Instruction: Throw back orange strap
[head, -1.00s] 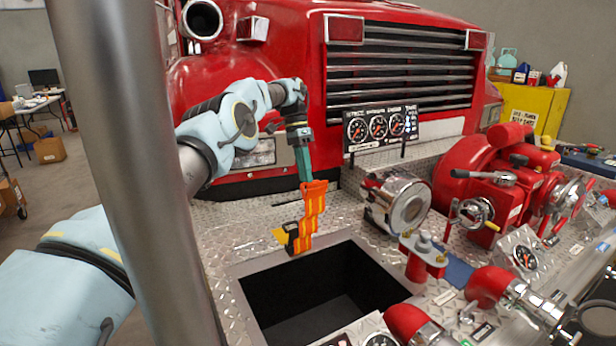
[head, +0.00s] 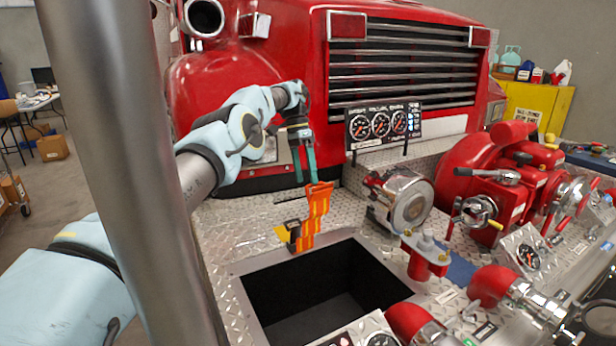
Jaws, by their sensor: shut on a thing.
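The orange strap (head: 317,206) has yellow stripes and a dark buckle end with a yellow tab. It hangs in folds at the back left edge of the open square bin in the diamond-plate bumper (head: 240,222). My gripper (head: 306,180) is above it, with its teal fingers pointing down at the strap's upper end. The two fingers show a narrow gap between them, and the jaws are shut on the strap's top edge. The exact contact is too small to see clearly.
The dark bin (head: 320,290) is open below the strap. A chrome-faced siren (head: 408,205), a red pump (head: 500,185) and a gauge panel (head: 380,125) stand to the right. The red truck grille (head: 400,75) rises behind. A grey post of mine blocks part of the left.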

